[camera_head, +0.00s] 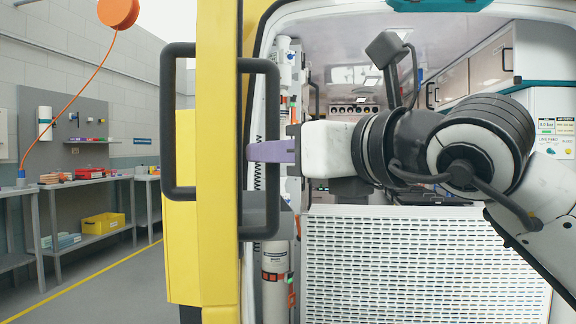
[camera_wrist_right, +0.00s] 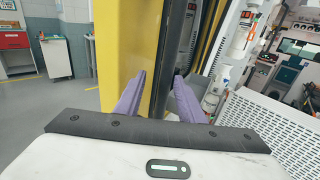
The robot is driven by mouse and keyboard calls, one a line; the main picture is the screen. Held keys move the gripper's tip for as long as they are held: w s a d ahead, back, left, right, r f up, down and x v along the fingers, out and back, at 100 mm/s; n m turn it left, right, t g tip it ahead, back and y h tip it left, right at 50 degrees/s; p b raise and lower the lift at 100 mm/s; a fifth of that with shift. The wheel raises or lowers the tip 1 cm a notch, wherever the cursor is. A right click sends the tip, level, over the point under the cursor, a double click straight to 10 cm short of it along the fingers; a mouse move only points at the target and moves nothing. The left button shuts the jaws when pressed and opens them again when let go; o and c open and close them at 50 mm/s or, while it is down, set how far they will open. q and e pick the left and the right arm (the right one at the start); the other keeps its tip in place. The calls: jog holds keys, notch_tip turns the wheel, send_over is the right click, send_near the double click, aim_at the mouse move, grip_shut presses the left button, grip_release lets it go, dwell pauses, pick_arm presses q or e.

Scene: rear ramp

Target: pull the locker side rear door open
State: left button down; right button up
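The yellow locker side rear door (camera_head: 216,190) stands nearly edge-on at the left of the opening in the head view. A black bar handle (camera_head: 272,200) is on its right side. I cannot tell whether a finger touches the bar. My left gripper is in neither view.
A second black handle (camera_head: 166,130) is on the door's left side. A white perforated panel (camera_head: 420,265) stands low in the opening. Workbenches with a yellow bin (camera_head: 103,224) are at the left, with clear floor in front.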

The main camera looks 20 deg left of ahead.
jog(key=shift+s+d+b, duration=0.75)
jog(key=shift+s+d, duration=0.15)
jog(key=shift+d, duration=0.05)
jog(key=b+v, duration=0.1)
jog(key=v, duration=0.9)
jog(key=shift+s+d, duration=0.1)
